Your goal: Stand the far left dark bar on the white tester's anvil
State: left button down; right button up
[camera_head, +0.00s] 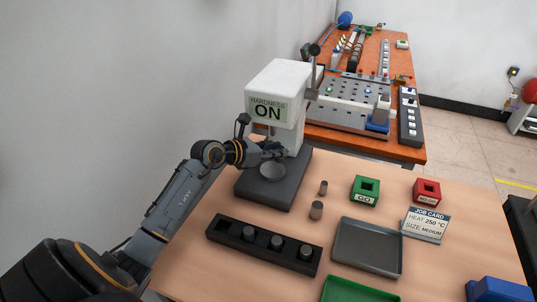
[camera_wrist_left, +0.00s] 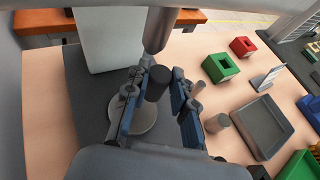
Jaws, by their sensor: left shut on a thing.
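The white tester (camera_head: 279,83) stands on a dark base (camera_head: 267,192) at the table's back left, its sign reading HARDNESS ON. Its round grey anvil (camera_head: 272,171) also shows in the wrist view (camera_wrist_left: 146,121). My left gripper (camera_head: 276,152) is over the anvil, below the tester's head. In the wrist view its blue-grey fingers (camera_wrist_left: 160,98) are shut on a dark bar (camera_wrist_left: 157,83), held roughly upright under the grey plunger (camera_wrist_left: 158,30). I cannot tell whether the bar's lower end touches the anvil. The head view mostly hides this bar. My right gripper is out of view.
A black rack (camera_head: 263,257) holds three dark bars at the front; its left end is empty. Two small grey cylinders (camera_head: 316,210) stand right of the tester base. Beyond are green (camera_head: 365,190) and red (camera_head: 427,191) blocks, a grey tray (camera_head: 367,247) and a job card (camera_head: 426,224).

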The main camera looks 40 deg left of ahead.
pick_arm(q)
jog(key=shift+s+a, duration=0.25)
jog(key=shift+a, duration=0.8)
notch_tip(320, 180, down, 3)
jog(key=shift+r+p, duration=0.2)
jog(key=shift+p, duration=0.25)
jog(key=shift+f, duration=0.45)
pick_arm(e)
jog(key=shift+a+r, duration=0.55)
pick_arm(q)
jog(key=shift+f, duration=0.25)
jog(key=c, duration=1.5)
grip_release()
jog(key=shift+f+b, duration=0.15)
jog(key=shift+b, duration=0.15)
jog(key=shift+c, duration=0.2)
jog(key=o, duration=0.4)
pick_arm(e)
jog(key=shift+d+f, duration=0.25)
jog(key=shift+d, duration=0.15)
